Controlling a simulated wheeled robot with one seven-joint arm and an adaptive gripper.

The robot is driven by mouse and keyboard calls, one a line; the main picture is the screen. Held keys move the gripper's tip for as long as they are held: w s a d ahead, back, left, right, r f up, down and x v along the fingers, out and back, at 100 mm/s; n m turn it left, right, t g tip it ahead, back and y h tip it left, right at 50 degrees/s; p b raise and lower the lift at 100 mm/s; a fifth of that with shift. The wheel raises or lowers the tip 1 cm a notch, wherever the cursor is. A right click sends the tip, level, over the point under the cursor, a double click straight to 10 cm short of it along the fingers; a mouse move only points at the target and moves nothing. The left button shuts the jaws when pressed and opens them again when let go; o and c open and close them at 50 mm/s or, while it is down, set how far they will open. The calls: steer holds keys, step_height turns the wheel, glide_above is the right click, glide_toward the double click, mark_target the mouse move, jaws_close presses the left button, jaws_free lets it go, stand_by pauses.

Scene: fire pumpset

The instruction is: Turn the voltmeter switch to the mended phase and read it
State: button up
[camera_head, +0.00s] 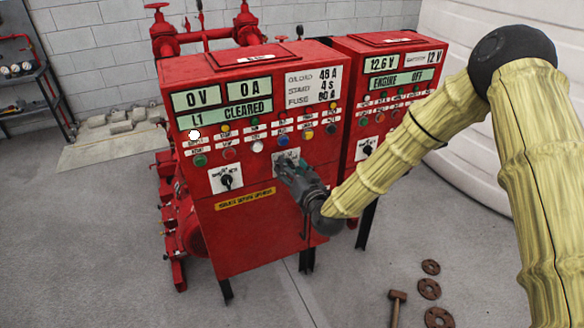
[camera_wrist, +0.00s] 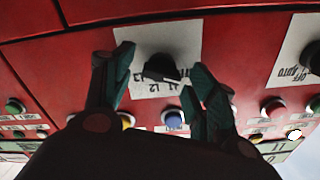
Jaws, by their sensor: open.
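The voltmeter switch (camera_wrist: 159,66) is a black knob on a white plate (camera_wrist: 188,40), its labels upside down in the wrist view. I read L1, L2 and L3 there; which one the knob points at is unclear. My gripper (camera_wrist: 160,74) is open, with one finger on each side of the knob. I cannot tell whether either finger touches it. In the head view my gripper (camera_head: 292,168) covers most of the switch, and part of its plate (camera_head: 283,156) shows. The red panel's displays read 0 V (camera_head: 203,97), 0 A (camera_head: 249,87) and L1 CLEARED (camera_head: 232,113).
Another selector knob (camera_head: 227,181) sits left of my gripper on the same panel. Rows of coloured lamps and buttons (camera_head: 257,146) lie just above. A second red cabinet (camera_head: 398,48) stands to the right. A hammer (camera_head: 397,300) and flanges (camera_head: 429,289) lie on the floor.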

steer(key=c, duration=1)
steer(key=shift+f+b, duration=0.1)
steer(key=shift+b, duration=0.3)
steer(key=m+b, duration=0.8)
steer(key=b, duration=0.1)
steer(key=shift+d+f+m+b, duration=0.1)
steer(key=shift+d+m+b, duration=0.05)
steer(key=shift+m+b, duration=0.2)
steer(key=shift+w, duration=0.1)
